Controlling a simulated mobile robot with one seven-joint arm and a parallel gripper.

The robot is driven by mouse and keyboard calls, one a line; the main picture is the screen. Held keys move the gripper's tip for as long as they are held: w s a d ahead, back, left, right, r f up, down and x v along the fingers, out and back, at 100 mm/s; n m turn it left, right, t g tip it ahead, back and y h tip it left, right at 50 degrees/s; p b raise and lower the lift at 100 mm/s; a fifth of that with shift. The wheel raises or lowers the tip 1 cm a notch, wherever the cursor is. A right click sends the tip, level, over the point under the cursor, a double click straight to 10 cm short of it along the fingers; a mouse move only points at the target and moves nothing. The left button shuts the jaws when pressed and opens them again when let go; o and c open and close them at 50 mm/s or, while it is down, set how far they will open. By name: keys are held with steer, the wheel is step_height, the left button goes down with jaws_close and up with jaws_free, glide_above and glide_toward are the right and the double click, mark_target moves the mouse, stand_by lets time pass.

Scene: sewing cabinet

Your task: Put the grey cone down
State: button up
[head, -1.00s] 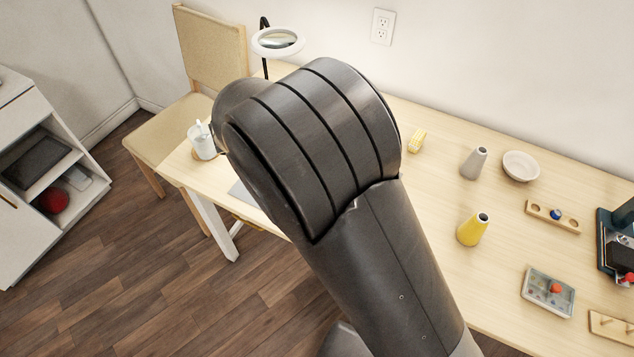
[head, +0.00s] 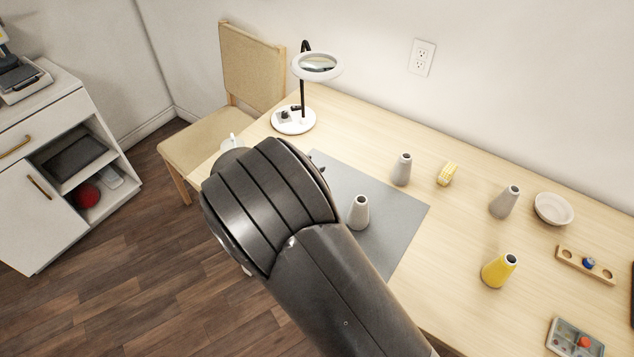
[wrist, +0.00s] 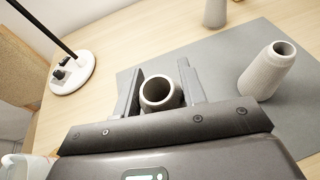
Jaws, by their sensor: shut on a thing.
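My gripper (wrist: 161,88) is shut on a grey cone (wrist: 160,105), one finger on each side of it. The cone's open top faces the wrist camera. It is over or at the left part of the grey mat (wrist: 222,72); whether its base touches the mat I cannot tell. In the head view my arm hides the held cone, while the mat (head: 398,222) is partly covered by the arm. A second pale grey cone (wrist: 262,75) stands on the mat to the right of my gripper; it also shows in the head view (head: 358,213).
Another grey cone (head: 402,170) stands near the mat's back edge. Farther right are a yellow sponge-like block (head: 446,174), a grey cone (head: 503,203), a bowl (head: 553,209) and a yellow cone (head: 497,271). A magnifier lamp (head: 293,121) and a white mug (head: 231,142) are at the left.

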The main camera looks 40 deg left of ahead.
steer(key=shift+f, duration=2.35)
steer(key=shift+f, duration=0.1)
steer(key=o, duration=1)
